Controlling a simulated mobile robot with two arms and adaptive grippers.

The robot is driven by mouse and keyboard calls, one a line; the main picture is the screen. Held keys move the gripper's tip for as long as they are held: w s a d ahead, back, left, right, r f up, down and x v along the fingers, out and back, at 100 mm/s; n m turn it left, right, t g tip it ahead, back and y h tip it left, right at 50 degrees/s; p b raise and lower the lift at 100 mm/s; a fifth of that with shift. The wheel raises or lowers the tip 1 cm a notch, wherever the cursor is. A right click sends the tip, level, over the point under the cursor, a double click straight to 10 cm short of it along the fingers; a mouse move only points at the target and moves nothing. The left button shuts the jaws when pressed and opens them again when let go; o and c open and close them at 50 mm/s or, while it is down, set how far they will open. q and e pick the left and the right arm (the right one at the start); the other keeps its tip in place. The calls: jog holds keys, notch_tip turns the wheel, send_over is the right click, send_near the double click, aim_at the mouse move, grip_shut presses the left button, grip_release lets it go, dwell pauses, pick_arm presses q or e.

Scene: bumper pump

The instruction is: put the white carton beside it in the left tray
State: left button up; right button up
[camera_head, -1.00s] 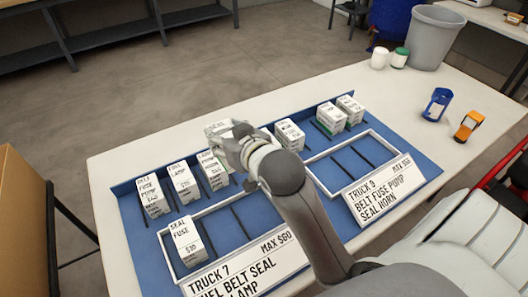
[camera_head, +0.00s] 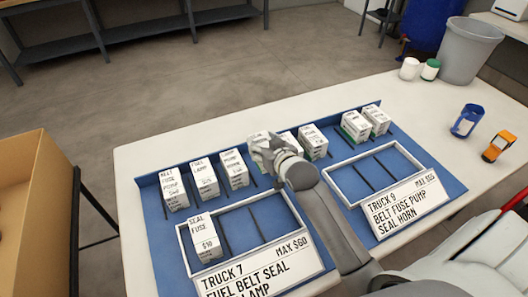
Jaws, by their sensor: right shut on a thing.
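My right gripper (camera_head: 266,146) is shut on a white carton (camera_head: 257,138), of which only a small part shows; its print cannot be read. They are at the back row of the blue board, between the LAMP PUMP HORN carton (camera_head: 233,169) and another white carton (camera_head: 290,140). I cannot tell if the held carton touches the board. The left tray (camera_head: 276,195), with the TRUCK 7 sign (camera_head: 262,270), holds a white SEAL FUSE carton (camera_head: 203,240) in its left compartment. Its other visible compartments look empty, partly hidden by my arm. My left gripper is not in view.
More white cartons stand in the back row, including BELT FUSE PUMP (camera_head: 173,189) and FUEL LAMP (camera_head: 204,179). The right tray (camera_head: 405,151) looks empty behind its TRUCK 9 sign (camera_head: 405,207). Blue (camera_head: 466,121) and orange (camera_head: 497,147) items stand at right.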

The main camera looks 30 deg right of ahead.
aim_at(263, 145)
jog(key=w+f, duration=0.1)
jog(key=w+d+f, duration=0.1)
jog(key=shift+w+f, duration=0.15)
jog(key=shift+f, duration=1.8)
jog(key=o, duration=0.9)
jog(key=shift+f, duration=0.15)
jog(key=shift+o, duration=0.2)
